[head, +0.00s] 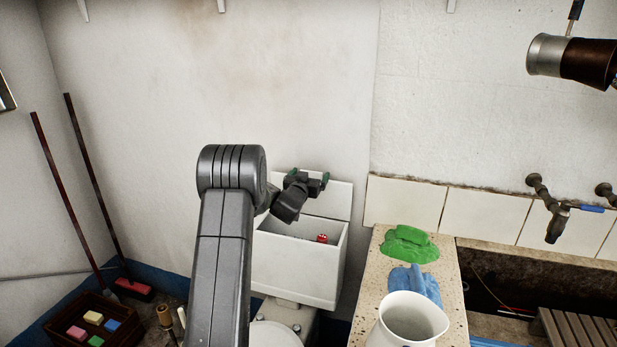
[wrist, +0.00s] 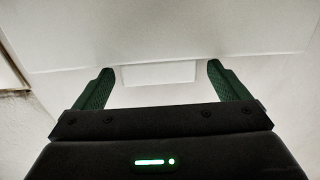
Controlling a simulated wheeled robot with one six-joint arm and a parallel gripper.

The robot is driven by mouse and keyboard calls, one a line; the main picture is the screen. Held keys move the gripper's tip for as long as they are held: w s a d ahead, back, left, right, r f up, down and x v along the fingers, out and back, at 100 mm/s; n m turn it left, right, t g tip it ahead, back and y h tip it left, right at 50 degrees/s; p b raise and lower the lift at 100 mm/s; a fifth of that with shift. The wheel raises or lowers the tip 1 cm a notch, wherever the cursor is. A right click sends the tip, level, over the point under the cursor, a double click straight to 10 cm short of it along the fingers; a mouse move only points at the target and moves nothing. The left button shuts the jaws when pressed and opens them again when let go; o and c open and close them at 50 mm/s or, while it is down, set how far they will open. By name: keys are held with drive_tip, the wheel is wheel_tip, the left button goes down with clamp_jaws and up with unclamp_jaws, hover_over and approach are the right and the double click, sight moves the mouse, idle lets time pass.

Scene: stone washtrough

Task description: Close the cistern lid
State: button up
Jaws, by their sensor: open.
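The white cistern (head: 293,268) stands against the wall with its top open. Its white lid (head: 339,201) is raised, standing upright at the back of the cistern. My gripper (head: 310,175) is at the lid's upper edge, its green fingers spread apart and holding nothing. In the wrist view, my gripper (wrist: 160,70) is open in front of a pale surface. A small pale rectangular tab (wrist: 158,74) shows between the fingertips; I cannot tell whether they touch it. My arm covers the cistern's left part and part of the lid.
A small red object (head: 322,238) shows inside the cistern. A speckled counter (head: 375,277) to the right holds a green cloth (head: 408,244), a blue cloth (head: 415,282) and a white jug (head: 410,320). A crate (head: 62,326) and long-handled brushes stand at left.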

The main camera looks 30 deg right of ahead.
drive_tip(key=c, duration=1.4)
drive_tip(key=shift+s+f+b, duration=0.1)
drive_tip(key=shift+b, duration=0.2)
